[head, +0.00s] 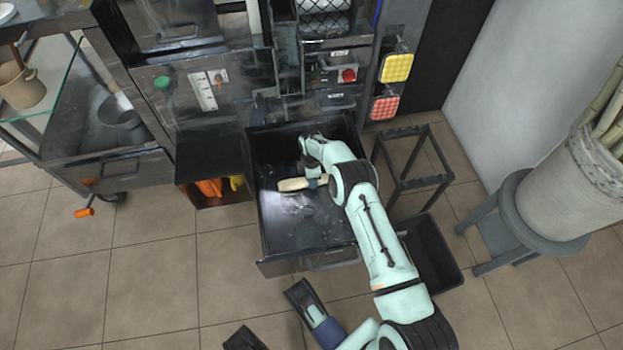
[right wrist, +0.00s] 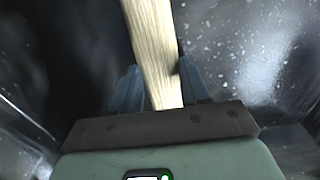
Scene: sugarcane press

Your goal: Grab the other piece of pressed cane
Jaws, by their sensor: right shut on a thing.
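A pale, flat piece of pressed cane (head: 291,184) is in the open dark metal drawer (head: 285,232) of the press. My right gripper (head: 318,182) is inside the drawer, shut on one end of this piece. In the right wrist view the fibrous cane (right wrist: 155,50) stands between the two fingers (right wrist: 160,85) and runs up out of the picture. Whether the cane touches the drawer floor I cannot tell. My left gripper (head: 272,316) is open and empty in front of the drawer, low in the head view. I see no second piece of pressed cane.
A dark empty bin (head: 432,255) and a black frame stand (head: 412,165) are right of the drawer. A pot of cane stalks (head: 578,185) stands on a grey stool (head: 510,215). A wheeled metal cart (head: 110,168) is at left. The tiled floor at front left is clear.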

